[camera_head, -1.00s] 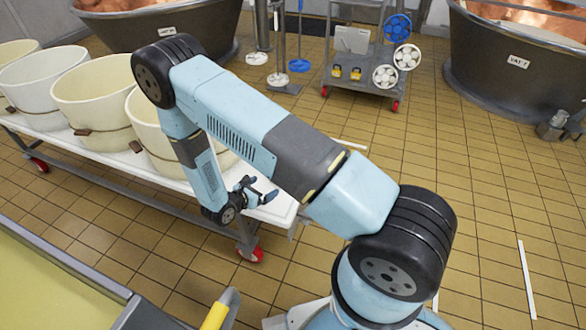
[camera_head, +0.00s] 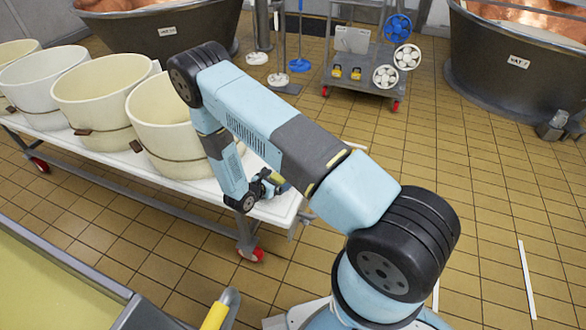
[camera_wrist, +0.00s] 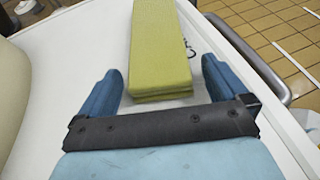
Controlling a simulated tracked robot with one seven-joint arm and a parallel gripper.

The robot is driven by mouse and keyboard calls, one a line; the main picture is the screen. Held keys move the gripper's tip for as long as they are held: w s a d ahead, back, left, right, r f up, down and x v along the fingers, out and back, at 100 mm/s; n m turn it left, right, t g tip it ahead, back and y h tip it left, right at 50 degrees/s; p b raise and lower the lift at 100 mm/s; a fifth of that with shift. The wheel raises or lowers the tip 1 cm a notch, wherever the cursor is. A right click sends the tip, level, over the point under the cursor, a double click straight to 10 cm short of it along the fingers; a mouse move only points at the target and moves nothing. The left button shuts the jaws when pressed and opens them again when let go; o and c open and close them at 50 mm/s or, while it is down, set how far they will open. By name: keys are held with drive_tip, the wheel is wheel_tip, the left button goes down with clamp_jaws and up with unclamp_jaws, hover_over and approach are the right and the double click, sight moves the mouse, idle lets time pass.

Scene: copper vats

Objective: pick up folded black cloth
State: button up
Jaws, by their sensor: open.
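No black cloth shows in either view. A yellow-green, layered block like a folded cloth (camera_wrist: 160,45) lies on the white table top (camera_wrist: 80,50) in the wrist view. Its near end sits between the two blue fingers of my gripper (camera_wrist: 160,70), which are open with a gap on each side. I cannot tell how high the fingers are above the table. In the head view my gripper (camera_head: 273,184) is over the right end of the table, and only a small yellowish bit of the block (camera_head: 280,181) shows beside it.
Several cream tubs stand on the table, the nearest (camera_head: 165,125) just left of my arm. A metal rail (camera_wrist: 250,60) runs along the table's right edge. A grey cart (camera_head: 365,65) and dark vats (camera_head: 515,75) stand further back. Tiled floor is open to the right.

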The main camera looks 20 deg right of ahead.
drive_tip(key=shift+c, duration=0.3)
drive_tip(key=c, duration=1.1)
drive_tip(key=shift+o, duration=0.2)
